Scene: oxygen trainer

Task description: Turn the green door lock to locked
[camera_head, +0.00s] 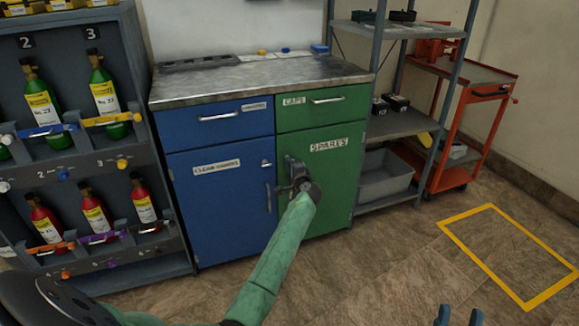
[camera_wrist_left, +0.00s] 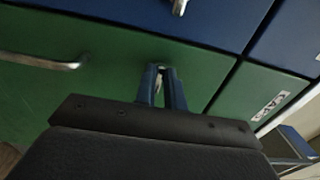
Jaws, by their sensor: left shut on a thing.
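The green door (camera_head: 335,190), labelled SPARES, is the lower right door of the cabinet and looks closed. In the left wrist view the green door (camera_wrist_left: 105,85) fills much of the picture. My left gripper (camera_wrist_left: 162,72) is at the door's face near its upper edge, its two blue fingers shut on the small metal green door lock (camera_wrist_left: 159,80). The fingers cover most of the lock, so I cannot tell which way it points. In the head view my left gripper (camera_head: 290,178) hides the lock. My right gripper (camera_head: 458,316) shows only its fingertips at the bottom edge, spread apart and empty.
The blue door (camera_head: 215,215) with its own lock (camera_head: 266,163) is just left of the green door. The green door's handle (camera_wrist_left: 45,61) is beside my left fingers. A bottle rack (camera_head: 130,250) stands left, shelves (camera_head: 395,125) right. Floor at right is clear.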

